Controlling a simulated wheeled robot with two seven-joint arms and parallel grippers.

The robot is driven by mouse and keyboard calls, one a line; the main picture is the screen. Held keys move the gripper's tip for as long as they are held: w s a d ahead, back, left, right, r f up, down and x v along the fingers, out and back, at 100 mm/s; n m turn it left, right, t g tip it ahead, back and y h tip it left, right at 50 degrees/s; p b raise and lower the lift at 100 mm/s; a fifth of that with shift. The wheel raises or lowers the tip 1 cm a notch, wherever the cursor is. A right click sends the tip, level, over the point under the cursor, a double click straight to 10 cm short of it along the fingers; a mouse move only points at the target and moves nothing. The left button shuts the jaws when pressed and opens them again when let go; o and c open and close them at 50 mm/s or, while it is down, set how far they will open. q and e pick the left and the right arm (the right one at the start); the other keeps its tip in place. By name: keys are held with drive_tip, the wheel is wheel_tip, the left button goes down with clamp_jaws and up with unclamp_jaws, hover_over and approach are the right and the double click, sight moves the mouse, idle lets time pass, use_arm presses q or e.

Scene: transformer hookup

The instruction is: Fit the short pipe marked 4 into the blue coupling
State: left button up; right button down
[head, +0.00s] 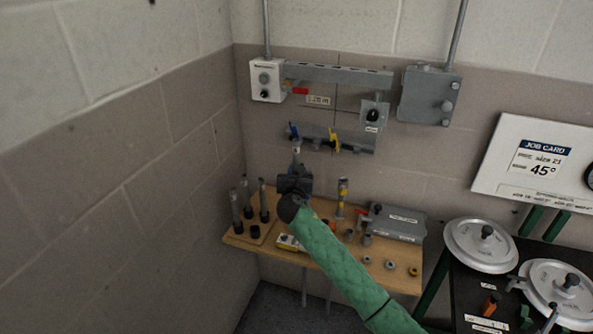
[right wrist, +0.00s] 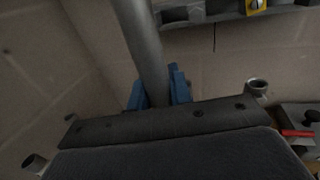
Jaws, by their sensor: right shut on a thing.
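My right gripper (head: 296,170) is raised above the left part of the wooden shelf. It also shows in the right wrist view (right wrist: 158,92), its blue fingers shut on a grey pipe (right wrist: 142,45). The pipe stands roughly upright and runs out of the top of that view. In the head view the pipe (head: 297,150) is a short pale piece above the gripper. A blue part (head: 293,131), apparently the blue coupling, is at the left end of the wall rack, just above the pipe. I cannot tell whether they touch. No mark 4 is readable. My left gripper is not in view.
The wooden shelf (head: 236,239) holds several upright dark pipes (head: 263,200) at left, small fittings, and a grey box (head: 398,222). A yellow part (head: 333,139) sits on the wall rack (head: 357,144). A switch box (head: 267,80) is above; a black table with round lids is at right.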

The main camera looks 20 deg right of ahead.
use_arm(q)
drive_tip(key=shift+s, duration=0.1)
use_arm(e)
drive_tip(key=shift+a, duration=0.1)
